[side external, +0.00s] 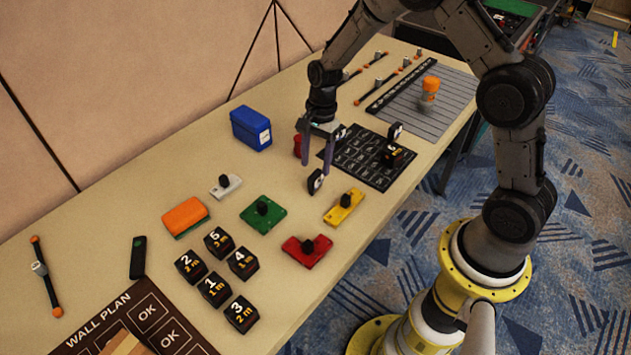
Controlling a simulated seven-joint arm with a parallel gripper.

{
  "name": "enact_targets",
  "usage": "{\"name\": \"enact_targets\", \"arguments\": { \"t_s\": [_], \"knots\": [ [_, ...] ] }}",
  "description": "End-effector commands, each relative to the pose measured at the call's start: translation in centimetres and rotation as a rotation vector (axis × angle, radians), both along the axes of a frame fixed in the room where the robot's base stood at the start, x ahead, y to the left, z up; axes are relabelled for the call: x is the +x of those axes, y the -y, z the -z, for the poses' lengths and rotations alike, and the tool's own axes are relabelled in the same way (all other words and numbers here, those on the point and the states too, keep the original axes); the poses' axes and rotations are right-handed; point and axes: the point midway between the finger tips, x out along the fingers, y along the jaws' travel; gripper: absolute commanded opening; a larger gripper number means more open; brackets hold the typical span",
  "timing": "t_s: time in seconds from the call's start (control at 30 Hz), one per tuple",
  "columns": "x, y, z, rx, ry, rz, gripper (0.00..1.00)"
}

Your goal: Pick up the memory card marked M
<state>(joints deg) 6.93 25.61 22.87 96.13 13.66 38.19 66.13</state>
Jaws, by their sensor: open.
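My gripper (316,172) is open and points down over the table, its two fingers apart. A small dark piece with a white face (315,182) stands just below and between the fingertips; I cannot tell whether they touch it. A similar dark piece with a white face (396,131) stands at the far edge of the black grid mat (359,163). A black block with orange marks (399,155) sits on that mat. No letter M is readable at this size, so I cannot tell which piece is the memory card marked M. A red thing (297,145) is partly hidden behind the gripper.
A blue box (251,128) stands left of the gripper. Green (264,214), yellow (344,207) and red (307,250) knobbed plates lie nearer. Several numbered black blocks (215,289) stand at the lower left. An orange-capped cylinder (429,89) stands on a grey lined mat (445,112).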

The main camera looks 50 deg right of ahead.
Motion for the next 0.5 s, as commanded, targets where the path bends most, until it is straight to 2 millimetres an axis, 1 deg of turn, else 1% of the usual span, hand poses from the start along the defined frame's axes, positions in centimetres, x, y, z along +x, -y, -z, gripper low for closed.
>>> {"name": "enact_targets", "arguments": {
  "t_s": [0.13, 0.3, 0.4, 0.5],
  "knots": [
    [-0.1, -0.1, 1.1, 0.0, -0.002, 0.0, 0.62],
    [-0.3, -0.1, 3.7, 0.0, -0.003, 0.0, 0.62],
    [-0.2, -0.3, 4.8, 0.0, -0.001, 0.0, 0.62],
    [-0.2, -0.4, 5.3, 0.0, 0.0, 0.0, 0.62]
  ]
}}
